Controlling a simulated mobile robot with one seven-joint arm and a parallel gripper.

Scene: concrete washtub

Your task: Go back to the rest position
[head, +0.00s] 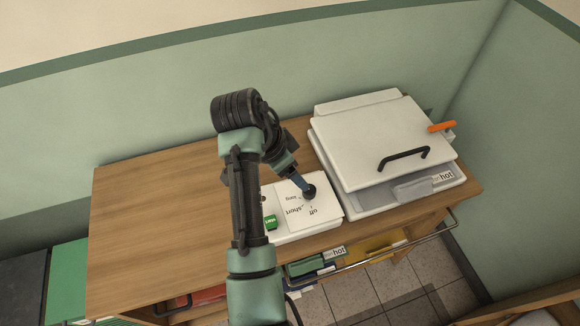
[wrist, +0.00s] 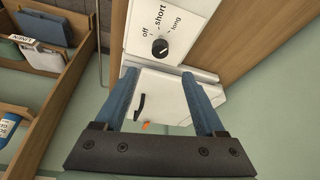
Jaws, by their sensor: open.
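My gripper (head: 304,188) is low over the white control panel (head: 327,213) on the wooden counter. In the wrist view my gripper (wrist: 159,73) has its two blue fingers apart, with nothing held between them. A round black knob (wrist: 160,46) shows just beyond the fingertips, on the panel face (wrist: 189,48) marked off, short and long. In the head view the knob (head: 309,192) is right by the fingertips; whether they touch is unclear. A green button (head: 270,222) is on the panel's left part. My arm reaches up and over from the front.
A white lidded box (head: 370,135) with a black handle (head: 404,155) stands right of the panel. An orange piece (head: 441,127) sticks out at its right side. A metal rail (head: 375,256) runs along the counter front. The counter's left part (head: 150,225) is clear. Green walls stand behind and right.

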